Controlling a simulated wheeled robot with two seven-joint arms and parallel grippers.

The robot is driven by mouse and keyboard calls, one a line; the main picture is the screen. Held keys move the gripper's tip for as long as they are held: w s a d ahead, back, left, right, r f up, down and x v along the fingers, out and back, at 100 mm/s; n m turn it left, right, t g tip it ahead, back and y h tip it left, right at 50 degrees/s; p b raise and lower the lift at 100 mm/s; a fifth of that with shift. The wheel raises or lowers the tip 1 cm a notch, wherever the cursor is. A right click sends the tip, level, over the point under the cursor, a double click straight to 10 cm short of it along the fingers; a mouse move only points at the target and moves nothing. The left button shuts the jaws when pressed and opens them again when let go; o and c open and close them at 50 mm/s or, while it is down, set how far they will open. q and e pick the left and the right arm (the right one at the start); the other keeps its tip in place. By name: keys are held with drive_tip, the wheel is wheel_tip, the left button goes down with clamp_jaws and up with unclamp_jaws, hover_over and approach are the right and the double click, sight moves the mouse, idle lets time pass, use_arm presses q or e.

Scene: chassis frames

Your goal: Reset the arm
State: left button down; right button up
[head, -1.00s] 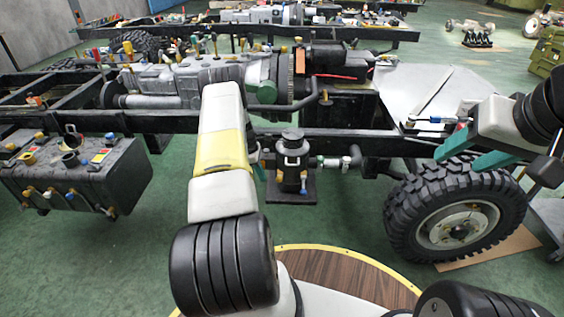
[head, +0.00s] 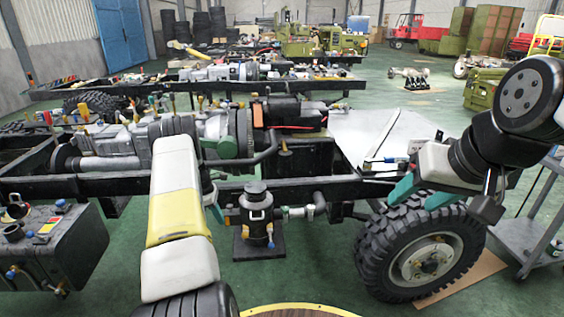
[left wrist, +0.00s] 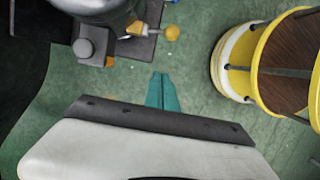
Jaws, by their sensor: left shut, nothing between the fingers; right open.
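My left gripper (head: 214,208) is mostly hidden behind its own yellow and white arm in the head view. One teal finger edge shows there, beside the dark cylindrical unit (head: 256,212). In the left wrist view the two teal fingers (left wrist: 161,92) are together, empty, and point down over green floor. My right gripper (head: 423,194) is open and empty, its two teal fingers spread above the big tyre (head: 375,262) at the right. Its arm comes in from the right edge.
A black chassis frame (head: 110,188) with an engine (head: 150,137) crosses in front of me. A grey tank (head: 60,250) hangs at the left. A flat metal sheet (head: 365,132) lies behind the right gripper. A grey cart (head: 530,240) stands at the far right.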

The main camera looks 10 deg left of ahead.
use_arm(q)
drive_tip(key=s+d+r+m+t, duration=0.1)
drive_tip(key=s+d+r+m, duration=0.3)
drive_tip(key=r, duration=0.8)
drive_tip(key=s+d+r+m+t+y, duration=0.1)
drive_tip(key=d+r+m, duration=0.2)
drive_tip(key=d+r, duration=0.55)
drive_tip(key=s+d+r+m+t, duration=0.1)
drive_tip(key=s+d+r+m, duration=0.25)
drive_tip(key=r, duration=1.05)
drive_tip(key=s+d+r+m+t, duration=0.1)
drive_tip(key=s+d+r+m, duration=0.25)
drive_tip(key=s, duration=0.25)
drive_tip(key=s+d+r+m, duration=0.2)
drive_tip(key=s+d+r, duration=0.15)
drive_tip(key=s, duration=0.25)
drive_tip(key=s+d+m+t, duration=0.2)
drive_tip(key=s+m, duration=0.4)
drive_tip(key=s, duration=0.7)
drive_tip(key=shift+d, duration=0.6)
